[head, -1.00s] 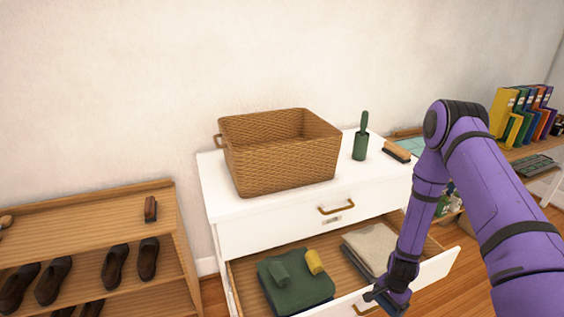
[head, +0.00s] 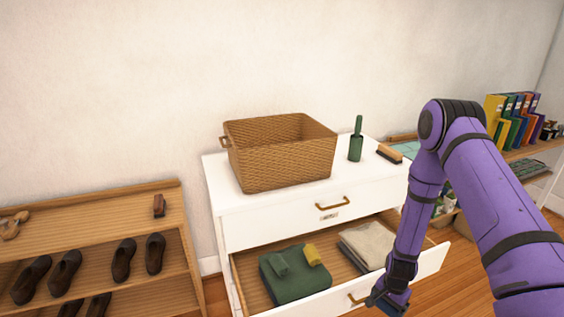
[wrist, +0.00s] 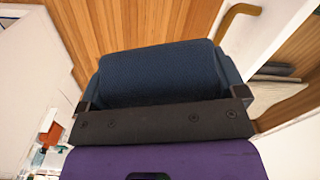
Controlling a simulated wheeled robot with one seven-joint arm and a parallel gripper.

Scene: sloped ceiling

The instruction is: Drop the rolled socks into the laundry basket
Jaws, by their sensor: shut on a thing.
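My gripper (wrist: 160,85) is shut on a dark blue rolled pair of socks (wrist: 160,72), which spans the space between its fingers in the wrist view. In the head view my gripper (head: 388,298) hangs low at the front right of the open drawer, near its front panel. The woven brown laundry basket (head: 285,160) stands upright on the white dresser top, above and left of my gripper. Its inside floor is hidden. A green roll (head: 278,264) and a yellow roll (head: 311,255) lie on folded green cloth (head: 297,285) in the drawer.
The open drawer (head: 340,297) juts out below the basket, with folded beige cloth (head: 368,243) in it. A shoe rack (head: 90,217) stands at left.

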